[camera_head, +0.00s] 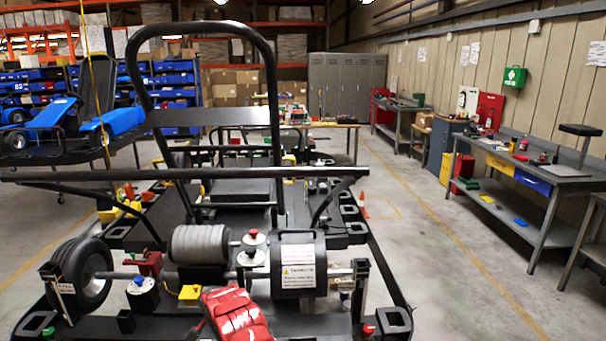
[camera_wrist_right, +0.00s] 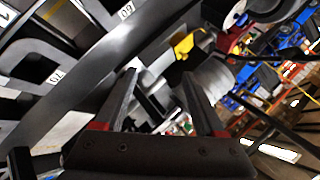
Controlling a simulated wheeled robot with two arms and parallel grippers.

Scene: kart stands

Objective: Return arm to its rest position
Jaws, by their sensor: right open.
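My right gripper (camera_wrist_right: 160,73) shows in the right wrist view, its two dark fingers with red bases spread apart and nothing held between them. Beyond the fingers is the kart frame, seen tilted, with a grey cylinder (camera_wrist_right: 212,78) and a yellow part (camera_wrist_right: 186,46). In the head view the black kart frame (camera_head: 273,75) fills the left and middle. Neither of my arms or grippers shows in the head view. My left gripper is in no view.
Red gloves (camera_head: 236,316) lie on the kart's near end, beside a grey roller (camera_head: 198,245) and a black motor housing (camera_head: 297,258). A workbench (camera_head: 505,158) lines the right wall. The floor (camera_head: 440,250) between kart and bench is mostly clear. A small orange cone (camera_head: 364,208) stands there.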

